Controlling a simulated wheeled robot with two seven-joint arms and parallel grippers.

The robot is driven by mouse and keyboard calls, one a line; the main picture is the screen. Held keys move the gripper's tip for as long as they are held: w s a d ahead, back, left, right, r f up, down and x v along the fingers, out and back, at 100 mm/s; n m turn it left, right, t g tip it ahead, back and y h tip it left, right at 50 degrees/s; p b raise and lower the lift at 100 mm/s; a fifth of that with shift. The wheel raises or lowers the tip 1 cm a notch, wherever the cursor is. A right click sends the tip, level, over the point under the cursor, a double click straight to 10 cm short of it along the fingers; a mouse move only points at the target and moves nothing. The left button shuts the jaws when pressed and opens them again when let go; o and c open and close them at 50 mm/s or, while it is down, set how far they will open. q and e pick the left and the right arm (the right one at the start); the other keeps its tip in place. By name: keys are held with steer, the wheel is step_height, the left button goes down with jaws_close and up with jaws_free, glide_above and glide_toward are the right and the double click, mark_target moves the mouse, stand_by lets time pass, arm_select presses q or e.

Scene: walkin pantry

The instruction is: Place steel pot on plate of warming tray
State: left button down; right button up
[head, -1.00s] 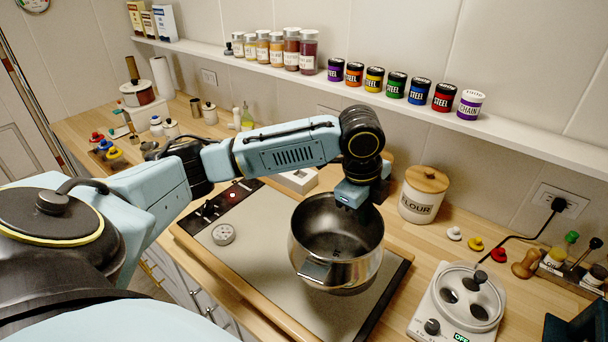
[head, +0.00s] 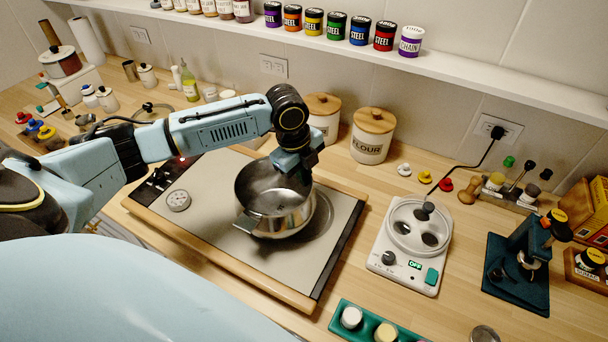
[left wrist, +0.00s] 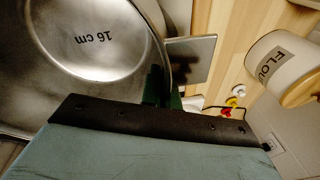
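The steel pot (head: 275,218) is upright over the right part of the pale plate (head: 215,175) of the warming tray. A dark shadow lies on the plate to its right; I cannot tell whether its base touches the plate. My left gripper (head: 297,172) is at the pot's far right rim, shut on the pot beside one flat handle. In the left wrist view the fingers (left wrist: 165,92) are at the rim of the pot (left wrist: 105,40), its floor marked "16 cm", and the flat handle (left wrist: 190,58) sticks out. My right gripper is not in view.
The tray's control strip (head: 155,185) has knobs and a red light; a round dial (head: 178,200) lies on the plate. A flour canister (head: 370,138) stands behind right. A white appliance (head: 410,245) stands right of the tray, and a green holder (head: 375,325) in front.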

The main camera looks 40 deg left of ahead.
arm_select(q)
steer(key=shift+f, duration=0.45)
steer(key=c, duration=1.7)
jaws_free()
steer(key=r, duration=0.4)
steer(key=s+a+r, duration=0.1)
steer(key=r, duration=0.6)
steer(key=shift+s+a+r, duration=0.2)
steer(key=shift+s+r, duration=0.1)
steer(key=shift+r, duration=0.1)
